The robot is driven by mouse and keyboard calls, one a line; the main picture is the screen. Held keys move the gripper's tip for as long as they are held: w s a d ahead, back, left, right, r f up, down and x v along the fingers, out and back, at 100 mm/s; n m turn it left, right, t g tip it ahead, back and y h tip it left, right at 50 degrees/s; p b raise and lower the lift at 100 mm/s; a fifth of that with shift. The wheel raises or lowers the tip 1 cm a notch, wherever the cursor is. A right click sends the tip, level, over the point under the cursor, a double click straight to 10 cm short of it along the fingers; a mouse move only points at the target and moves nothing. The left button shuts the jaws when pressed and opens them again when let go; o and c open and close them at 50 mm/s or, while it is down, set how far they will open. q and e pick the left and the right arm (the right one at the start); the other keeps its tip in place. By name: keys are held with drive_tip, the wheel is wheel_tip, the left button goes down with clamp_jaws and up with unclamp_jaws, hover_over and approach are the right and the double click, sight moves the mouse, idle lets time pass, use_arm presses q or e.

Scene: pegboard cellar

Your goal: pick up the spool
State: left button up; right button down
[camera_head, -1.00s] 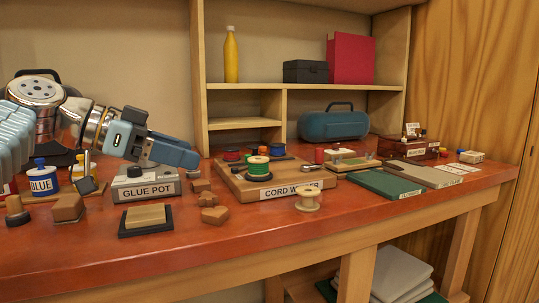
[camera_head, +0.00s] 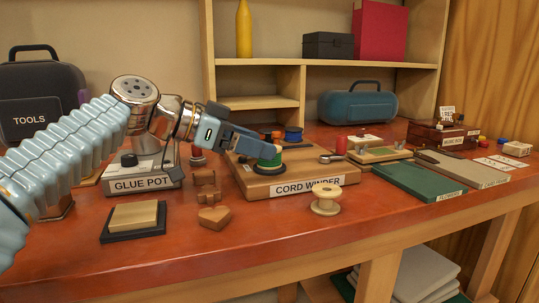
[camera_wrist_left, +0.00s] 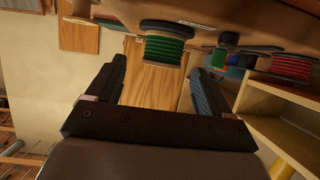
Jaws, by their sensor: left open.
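A bare wooden spool (camera_head: 325,197) stands upright on the red-brown bench, in front of the cord winder (camera_head: 300,184). A spool wound with green cord (camera_head: 268,166) sits on the cord winder; it also shows in the left wrist view (camera_wrist_left: 165,50), beyond the gap between my fingertips. My left gripper (camera_head: 268,149) is over the cord winder, at the green spool, and partly hides it in the head view. In the left wrist view my left gripper (camera_wrist_left: 163,78) is open with nothing between its fingers. My right gripper is out of view.
A glue pot (camera_head: 142,177), small brown wooden pieces (camera_head: 213,217) and a block on a black pad (camera_head: 134,217) lie to the left. Green board (camera_head: 418,182) lies to the right. A shelf (camera_head: 330,64) rises behind.

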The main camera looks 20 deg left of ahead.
use_arm(q)
drive_tip(key=p+x, duration=0.1)
drive_tip(key=x, duration=0.3)
drive_tip(key=shift+w+f, duration=0.15)
drive_tip(key=shift+f, duration=0.05)
drive_tip(key=c, duration=1)
drive_tip(key=shift+c, duration=0.2)
drive_tip(key=shift+r, duration=0.1)
